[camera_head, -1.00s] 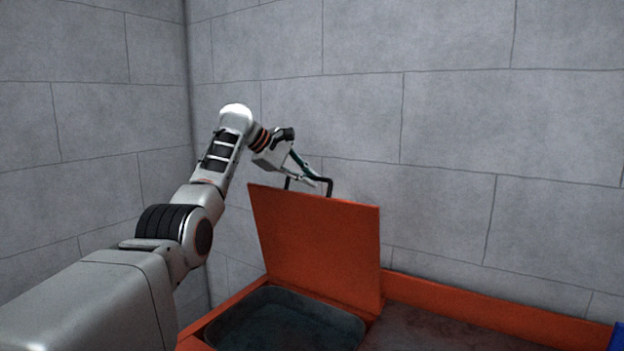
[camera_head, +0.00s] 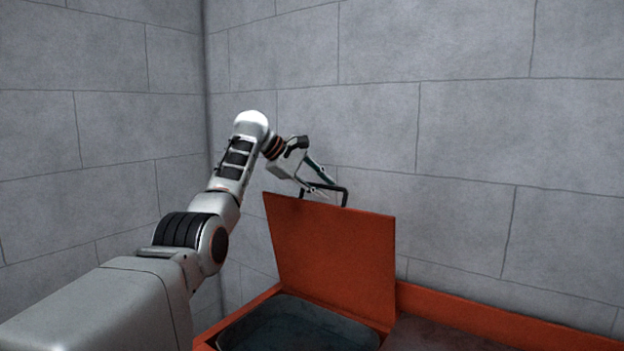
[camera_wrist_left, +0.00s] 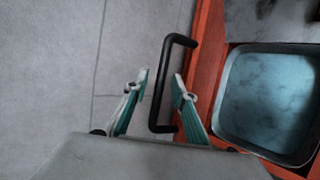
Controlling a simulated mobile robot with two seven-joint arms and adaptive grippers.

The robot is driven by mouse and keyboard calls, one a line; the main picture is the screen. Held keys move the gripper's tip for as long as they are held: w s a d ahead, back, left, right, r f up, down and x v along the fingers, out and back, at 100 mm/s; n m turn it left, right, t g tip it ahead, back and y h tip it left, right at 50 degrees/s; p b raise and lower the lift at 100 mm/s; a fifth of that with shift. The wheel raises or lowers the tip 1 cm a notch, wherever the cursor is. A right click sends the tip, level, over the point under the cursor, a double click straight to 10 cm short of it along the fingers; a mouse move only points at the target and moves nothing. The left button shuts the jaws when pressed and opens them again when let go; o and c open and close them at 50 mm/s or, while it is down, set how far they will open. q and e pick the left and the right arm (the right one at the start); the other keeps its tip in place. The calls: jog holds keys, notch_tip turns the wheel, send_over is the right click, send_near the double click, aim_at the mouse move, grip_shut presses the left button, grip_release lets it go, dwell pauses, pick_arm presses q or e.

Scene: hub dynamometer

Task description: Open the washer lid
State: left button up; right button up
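The orange washer lid (camera_head: 332,255) stands raised, close to upright, at the back of the washer's open tub (camera_head: 290,327). Its black bar handle (camera_head: 345,194) is at the lid's top edge. My left gripper (camera_head: 322,190) is at that handle, above the lid. In the left wrist view the gripper (camera_wrist_left: 161,83) has its fingers apart, and the black handle (camera_wrist_left: 157,105) shows between them. I cannot tell whether a finger touches it. The lid's orange edge (camera_wrist_left: 207,60) and the pale blue tub (camera_wrist_left: 268,100) lie to the right there. My right gripper is out of view.
Grey block walls (camera_head: 480,120) meet in a corner behind and left of the washer, close behind the raised lid. An orange rim (camera_head: 480,316) and a dark worktop (camera_head: 430,335) continue to the right. The space above the worktop is clear.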

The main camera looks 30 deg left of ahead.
pick_arm(q)
jog(key=v, duration=1.1)
jog(key=shift+s, duration=0.3)
jog(key=shift+a, duration=0.15)
